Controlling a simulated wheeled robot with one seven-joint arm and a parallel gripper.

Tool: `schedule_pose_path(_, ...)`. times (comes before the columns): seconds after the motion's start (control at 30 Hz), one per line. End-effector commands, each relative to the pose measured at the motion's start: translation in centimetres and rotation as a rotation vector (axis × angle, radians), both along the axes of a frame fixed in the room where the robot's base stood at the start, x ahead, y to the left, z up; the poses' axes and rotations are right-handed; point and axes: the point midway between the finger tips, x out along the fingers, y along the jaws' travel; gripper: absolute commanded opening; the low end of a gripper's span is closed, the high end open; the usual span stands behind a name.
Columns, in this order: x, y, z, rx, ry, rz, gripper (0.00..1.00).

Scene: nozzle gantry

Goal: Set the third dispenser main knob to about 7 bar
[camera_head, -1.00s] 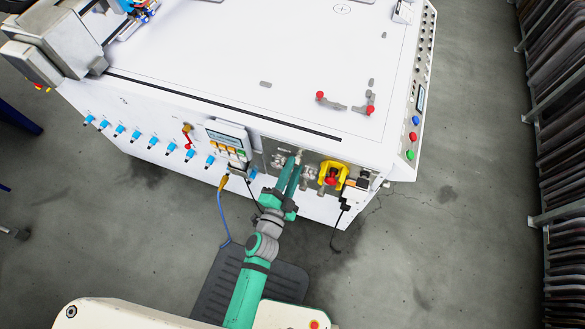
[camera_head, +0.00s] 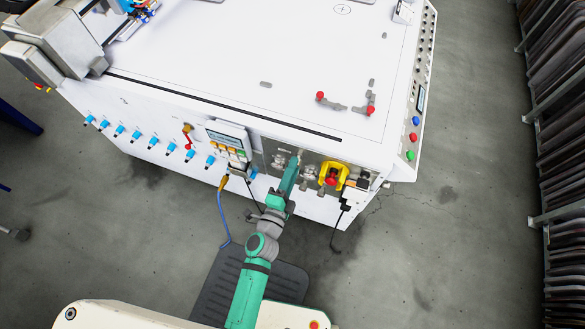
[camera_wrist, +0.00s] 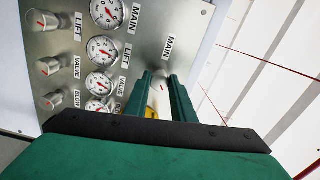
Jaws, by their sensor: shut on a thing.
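A metal control panel (camera_wrist: 60,15) fills the left of the wrist view. My gripper (camera_wrist: 161,85) is shut on the metal main knob (camera_wrist: 158,92), which sits between its two green fingers below a MAIN label. The main gauge (camera_wrist: 108,12) is at the top with a red needle; its upper edge is cut off and its exact reading is too small to tell. In the head view, my gripper (camera_head: 297,160) reaches the panel (camera_head: 270,150) on the machine's front, and the arm covers part of the panel.
Smaller gauges, including a lift gauge (camera_wrist: 101,50), line the panel beside smaller knobs (camera_wrist: 48,66). In the head view, a yellow and red switch (camera_head: 332,175) is close to the gripper's right. A small screen (camera_head: 229,135) and a blue cable (camera_head: 221,215) are to the left.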

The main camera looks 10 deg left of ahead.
Motion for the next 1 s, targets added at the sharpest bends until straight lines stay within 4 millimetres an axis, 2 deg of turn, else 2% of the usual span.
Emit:
schedule_pose_path(0.27, 0.0, -0.2, 0.0, -0.001, -0.001, -0.004, 0.00)
schedule_pose_path(0.3, 0.0, -0.1, 0.0, -0.001, -0.001, -0.004, 0.32)
schedule_pose_path(0.33, 0.0, -0.1, 0.0, -0.001, 0.000, -0.004, 0.39)
schedule_pose_path(0.37, 0.0, -0.1, 0.0, -0.001, 0.000, -0.003, 0.41)
schedule_pose_path(0.73, -0.4, 0.1, 0.0, -0.001, 0.001, 0.000, 0.41)
schedule_pose_path(0.87, -1.7, 0.3, -0.1, -0.001, 0.001, 0.001, 0.41)
schedule_pose_path(1.0, -4.0, 0.7, -0.1, -0.002, 0.003, 0.002, 0.41)
